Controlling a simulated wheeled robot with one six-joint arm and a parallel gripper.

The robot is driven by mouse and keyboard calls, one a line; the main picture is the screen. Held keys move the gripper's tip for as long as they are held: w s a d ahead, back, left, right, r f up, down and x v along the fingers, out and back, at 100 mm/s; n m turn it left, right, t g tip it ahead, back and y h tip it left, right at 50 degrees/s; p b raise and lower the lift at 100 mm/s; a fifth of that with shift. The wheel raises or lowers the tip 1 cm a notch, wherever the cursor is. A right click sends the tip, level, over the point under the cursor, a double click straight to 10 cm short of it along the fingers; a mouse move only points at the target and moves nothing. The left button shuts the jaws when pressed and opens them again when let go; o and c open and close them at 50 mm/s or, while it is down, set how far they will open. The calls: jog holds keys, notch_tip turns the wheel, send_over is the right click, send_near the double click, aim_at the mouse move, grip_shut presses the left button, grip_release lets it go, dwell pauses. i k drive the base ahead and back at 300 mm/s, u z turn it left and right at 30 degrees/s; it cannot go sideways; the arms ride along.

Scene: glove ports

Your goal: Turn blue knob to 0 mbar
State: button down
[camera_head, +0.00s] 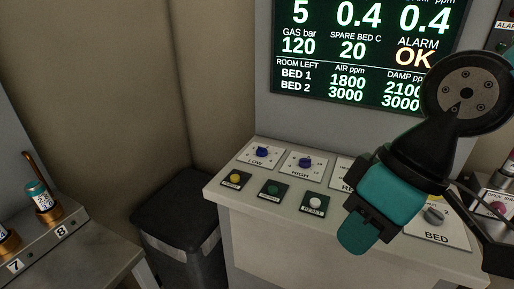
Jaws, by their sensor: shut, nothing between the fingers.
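Two blue knobs show on the panel. One blue knob (262,152) sits on a white dial plate marked LOW. The other blue knob (305,162) sits on a plate marked HIGH, to its right. The scale marks and pointer settings are too small to read. My gripper (357,238) is teal, shut and empty. It appears in front of the panel, to the right of and lower in the picture than both blue knobs, apart from them. It and my arm hide part of a third plate, whose label starts with R.
The sloped panel (226,194) also carries a yellow button (235,178), a green button (272,188), a white button (315,202) and a grey BED knob (434,215). A lit display (370,50) stands behind. A black bin (180,225) and a bottle rack (55,215) are left.

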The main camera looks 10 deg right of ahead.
aim_at(261, 152)
jog(key=u, duration=0.3)
jog(key=k, duration=0.4)
jog(key=u, duration=1.2)
jog(key=i, duration=1.1)
jog(key=z, duration=0.45)
